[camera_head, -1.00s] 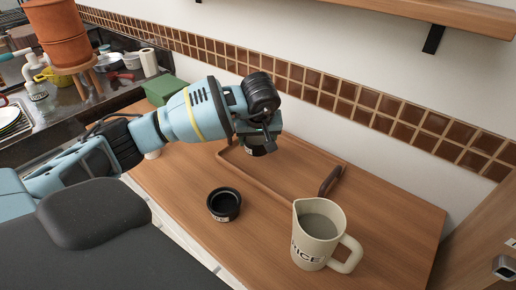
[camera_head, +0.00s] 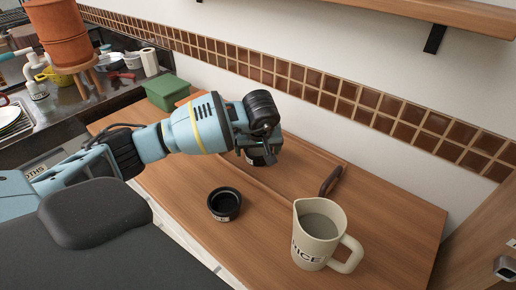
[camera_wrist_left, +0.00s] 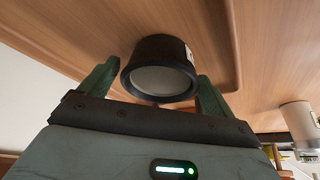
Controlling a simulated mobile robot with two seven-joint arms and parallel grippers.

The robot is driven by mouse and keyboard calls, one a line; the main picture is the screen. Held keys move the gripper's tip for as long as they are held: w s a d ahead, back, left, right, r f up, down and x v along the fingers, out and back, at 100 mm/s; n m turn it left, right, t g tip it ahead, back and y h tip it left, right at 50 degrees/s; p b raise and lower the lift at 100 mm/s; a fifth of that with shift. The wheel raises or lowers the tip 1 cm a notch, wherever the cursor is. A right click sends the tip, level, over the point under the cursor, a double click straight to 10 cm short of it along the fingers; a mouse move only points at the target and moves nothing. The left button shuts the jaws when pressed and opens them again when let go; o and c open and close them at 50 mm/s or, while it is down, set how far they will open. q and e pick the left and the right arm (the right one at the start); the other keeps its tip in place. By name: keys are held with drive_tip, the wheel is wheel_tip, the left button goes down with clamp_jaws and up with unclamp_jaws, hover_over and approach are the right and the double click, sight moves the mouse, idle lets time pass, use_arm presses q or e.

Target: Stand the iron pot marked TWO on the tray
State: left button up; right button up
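A dark round iron pot (camera_head: 262,159) is at my left gripper (camera_head: 254,150), over the left part of the wooden tray (camera_head: 330,181). It has a pale label, too small to read. In the left wrist view the pot (camera_wrist_left: 160,82) sits between the two green fingers of my left gripper (camera_wrist_left: 158,78), which stand apart with narrow gaps beside it. The pot appears to stand on the tray's wooden floor. A second black pot (camera_head: 224,204) stands on the counter in front of the tray; its label is also unreadable. My right gripper is out of view.
A green box (camera_head: 167,93) stands behind my left arm. A wooden shelf (camera_head: 460,14) hangs above. The counter's right end (camera_head: 400,225) is clear.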

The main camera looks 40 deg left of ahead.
use_arm(q)
drive_tip(key=shift+r, duration=0.3)
drive_tip(key=v, duration=1.1)
drive_tip(key=shift+s+r+p, duration=0.15)
drive_tip(key=shift+r+p, duration=0.15)
drive_tip(key=shift+p, duration=0.05)
drive_tip(key=shift+d, duration=0.1)
